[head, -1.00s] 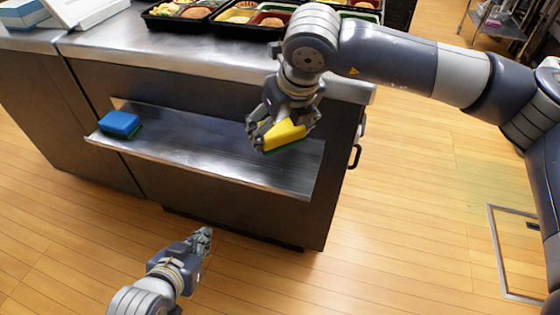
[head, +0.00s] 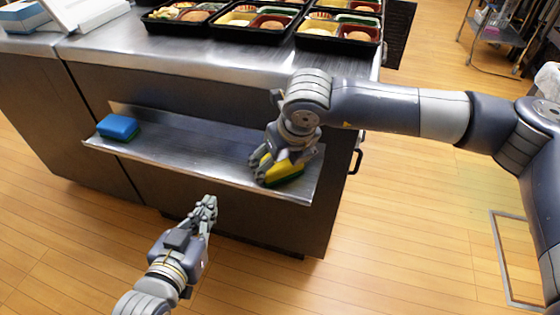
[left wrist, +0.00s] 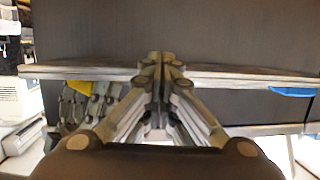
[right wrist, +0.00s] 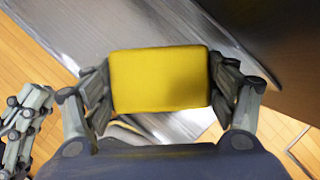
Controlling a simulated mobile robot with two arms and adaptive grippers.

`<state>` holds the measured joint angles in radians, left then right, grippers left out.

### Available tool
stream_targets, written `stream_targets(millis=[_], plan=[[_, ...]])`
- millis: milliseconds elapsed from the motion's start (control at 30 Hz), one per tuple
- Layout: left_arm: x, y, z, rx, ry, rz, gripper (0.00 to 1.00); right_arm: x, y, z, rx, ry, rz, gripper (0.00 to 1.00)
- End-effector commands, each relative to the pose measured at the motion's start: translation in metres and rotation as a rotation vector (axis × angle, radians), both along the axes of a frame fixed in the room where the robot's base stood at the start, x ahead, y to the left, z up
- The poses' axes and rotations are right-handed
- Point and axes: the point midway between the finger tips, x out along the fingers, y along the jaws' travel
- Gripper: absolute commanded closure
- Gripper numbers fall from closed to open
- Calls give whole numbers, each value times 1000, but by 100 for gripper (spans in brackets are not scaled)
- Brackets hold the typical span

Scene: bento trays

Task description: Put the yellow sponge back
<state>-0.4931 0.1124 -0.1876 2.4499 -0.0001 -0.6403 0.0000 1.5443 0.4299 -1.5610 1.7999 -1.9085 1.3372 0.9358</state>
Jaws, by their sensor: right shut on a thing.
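The yellow sponge (head: 284,173), with a green underside, is between the fingers of my right gripper (head: 280,170), at the right end of the metal shelf (head: 200,152). In the right wrist view the yellow sponge (right wrist: 160,80) has my right fingers closed on both its sides, over the shelf surface. I cannot tell whether its underside touches the shelf. My left gripper (head: 207,203) is empty and in front of the shelf, below its edge. In the left wrist view the fingertips of my left gripper (left wrist: 160,62) meet.
A blue sponge (head: 118,127) lies at the shelf's left end, and the shelf between the sponges is clear. Several black bento trays (head: 338,33) stand on the steel counter (head: 200,60) above. The counter's edge overhangs near my right arm.

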Motion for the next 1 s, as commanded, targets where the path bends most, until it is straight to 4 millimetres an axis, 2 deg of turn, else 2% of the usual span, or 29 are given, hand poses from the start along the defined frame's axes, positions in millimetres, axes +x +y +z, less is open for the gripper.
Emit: stream_targets(millis=[400, 433, 500, 1000], plan=[[4, -2, 10, -13, -56, -2, 100, 0, 0, -2, 0, 0, 0, 52], [4, -2, 12, -15, -63, -3, 100, 0, 0, -2, 0, 0, 0, 17], [4, -2, 13, -17, -67, -3, 100, 0, 0, -2, 0, 0, 0, 2], [4, -3, 12, -15, -56, -5, 100, 0, 0, -1, 0, 0, 0, 2]])
